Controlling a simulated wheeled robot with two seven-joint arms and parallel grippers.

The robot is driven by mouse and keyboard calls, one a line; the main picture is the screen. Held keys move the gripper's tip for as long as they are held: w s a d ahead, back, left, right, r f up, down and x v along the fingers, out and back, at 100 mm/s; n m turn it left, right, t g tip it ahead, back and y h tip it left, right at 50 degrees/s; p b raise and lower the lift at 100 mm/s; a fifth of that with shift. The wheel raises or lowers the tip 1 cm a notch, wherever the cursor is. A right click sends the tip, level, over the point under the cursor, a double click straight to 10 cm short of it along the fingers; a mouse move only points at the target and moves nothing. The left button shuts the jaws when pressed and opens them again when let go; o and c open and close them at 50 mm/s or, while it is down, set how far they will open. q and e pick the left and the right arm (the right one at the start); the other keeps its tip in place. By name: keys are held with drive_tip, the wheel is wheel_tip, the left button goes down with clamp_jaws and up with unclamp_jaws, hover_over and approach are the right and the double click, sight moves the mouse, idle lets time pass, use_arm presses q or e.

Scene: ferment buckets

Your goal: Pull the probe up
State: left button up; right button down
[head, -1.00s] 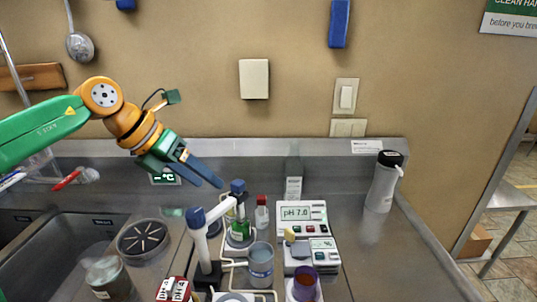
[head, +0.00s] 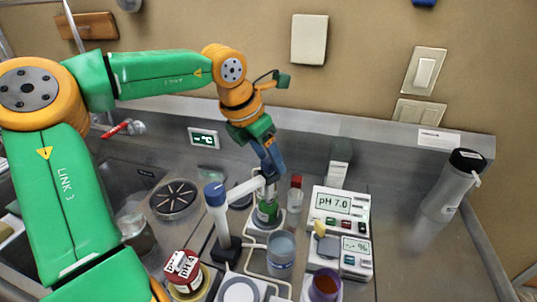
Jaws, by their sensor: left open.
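The probe stand has a grey post (head: 221,225) with a blue cap. A pale arm (head: 250,187) reaches right from the post to where the probe hangs. Below the arm end is a small vessel with green contents (head: 267,213). My left gripper (head: 271,170), with blue fingers pointing down, is open at the probe's top, just above the arm end. The fingers cover the probe's dark blue head, and I cannot tell whether they stand around it or beside it. A white meter (head: 338,204) reading pH 7.0 stands to the right. My right gripper is out of view.
A red-labelled pH bottle (head: 182,268) is at front left. A red-capped bottle (head: 295,197) stands close to the right of my gripper.

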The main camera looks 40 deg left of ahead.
use_arm(q)
drive_tip(key=shift+s+r, duration=0.1)
drive_tip(key=shift+s, duration=0.1)
drive_tip(key=c, duration=0.6)
clamp_jaws()
idle(0.5)
